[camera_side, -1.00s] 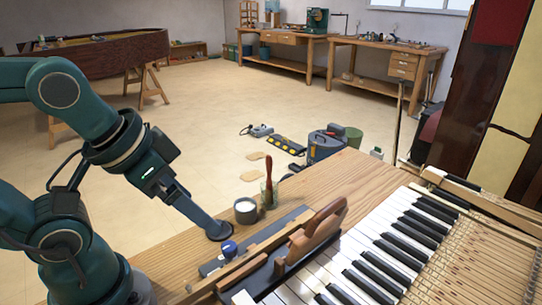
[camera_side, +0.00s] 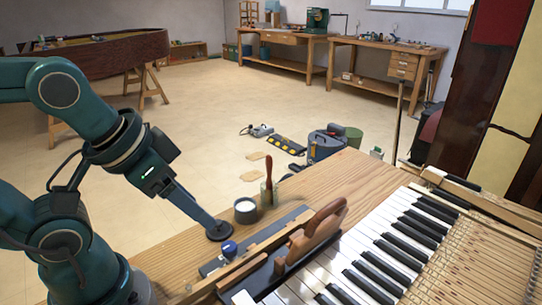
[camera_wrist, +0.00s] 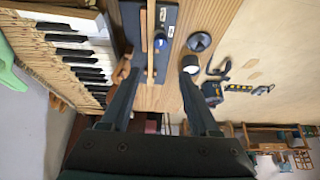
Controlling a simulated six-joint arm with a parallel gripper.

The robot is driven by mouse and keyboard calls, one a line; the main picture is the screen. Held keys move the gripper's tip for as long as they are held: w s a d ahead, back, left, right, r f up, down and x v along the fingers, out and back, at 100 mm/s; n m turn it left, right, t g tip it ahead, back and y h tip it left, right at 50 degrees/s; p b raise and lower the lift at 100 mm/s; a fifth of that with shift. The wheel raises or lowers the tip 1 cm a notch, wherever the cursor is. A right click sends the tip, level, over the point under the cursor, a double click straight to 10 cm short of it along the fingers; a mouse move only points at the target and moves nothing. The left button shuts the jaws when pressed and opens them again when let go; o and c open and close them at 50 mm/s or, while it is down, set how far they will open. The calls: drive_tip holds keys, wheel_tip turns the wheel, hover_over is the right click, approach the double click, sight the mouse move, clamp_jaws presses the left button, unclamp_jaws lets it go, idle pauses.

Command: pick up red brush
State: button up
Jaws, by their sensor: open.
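The red brush (camera_side: 269,172) stands handle up in a clear glass jar (camera_side: 266,197) on the wooden bench in the side view. It is behind and to the right of a small cup with white contents (camera_side: 245,211). My gripper (camera_wrist: 158,76) is open and empty in the wrist view, its two fingers wide apart. In the side view my gripper (camera_side: 212,226) is low over the bench, left of the cup and apart from the brush. A dark round thing is right at its tip. I cannot clearly make out the brush in the wrist view.
A blue-capped bottle (camera_side: 229,250), a wooden plane (camera_side: 312,234) and a long rail lie in front of the jar. Piano keys (camera_side: 385,248) fill the right. Bare bench (camera_side: 345,178) is clear right of the jar. The bench's far edge is close behind it.

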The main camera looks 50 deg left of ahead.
drive_tip(key=w+r+n, duration=0.1)
drive_tip(key=w+r, duration=0.3)
drive_tip(key=r, duration=0.1)
drive_tip(key=n+g, duration=0.3)
approach(269, 157)
drive_tip(key=d+f, duration=0.2)
drive_tip(key=shift+g+y, duration=0.3)
drive_tip(key=shift+g, duration=0.4)
drive_tip(key=f, duration=0.2)
drive_tip(key=w+a+f, duration=0.2)
drive_tip(key=f, duration=0.1)
drive_tip(key=shift+f, duration=0.3)
drive_tip(key=shift+w+a+f, duration=0.15)
drive_tip(key=shift+f, duration=1.2)
drive_tip(key=shift+w+a+f, duration=0.1)
drive_tip(key=shift+w+f, duration=0.05)
drive_tip(key=shift+f, duration=1.2)
clamp_jaws()
